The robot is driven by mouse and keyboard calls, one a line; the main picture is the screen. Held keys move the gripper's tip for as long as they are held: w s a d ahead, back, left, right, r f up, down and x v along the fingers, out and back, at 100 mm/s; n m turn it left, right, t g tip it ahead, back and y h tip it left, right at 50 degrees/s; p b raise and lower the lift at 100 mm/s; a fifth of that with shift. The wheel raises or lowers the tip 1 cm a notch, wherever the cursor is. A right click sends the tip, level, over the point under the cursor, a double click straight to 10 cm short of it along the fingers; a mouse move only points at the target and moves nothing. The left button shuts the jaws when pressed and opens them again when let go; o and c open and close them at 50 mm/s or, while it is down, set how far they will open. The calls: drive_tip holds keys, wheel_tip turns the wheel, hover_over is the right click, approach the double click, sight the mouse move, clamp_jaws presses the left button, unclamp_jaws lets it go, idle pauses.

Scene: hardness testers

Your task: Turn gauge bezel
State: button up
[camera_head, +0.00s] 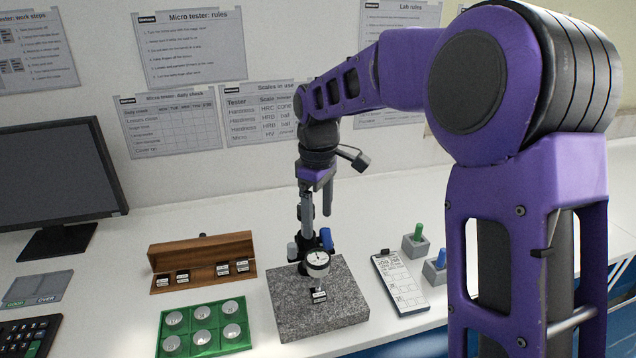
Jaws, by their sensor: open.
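The dial gauge (317,259) has a white round face with a light bezel around it. It is mounted on an upright stand on a speckled grey granite block (335,305), with a small labelled piece (319,296) below it. My gripper (316,208) points down above and behind the gauge, close to the top of the stand. It is open and apart from the bezel. One dark finger shows on the right; the other overlaps the stand's column and is hard to make out.
A green tray (206,353) with several round silver pieces and a wooden box (200,249) with small labelled blocks stand left. A clipboard (393,285) and two small holders with green (419,231) and blue (441,258) handles stand right. A monitor (55,172) is far left.

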wheel_tip(320, 180, up, 8)
drive_tip(key=shift+f, duration=0.15)
idle(0.4)
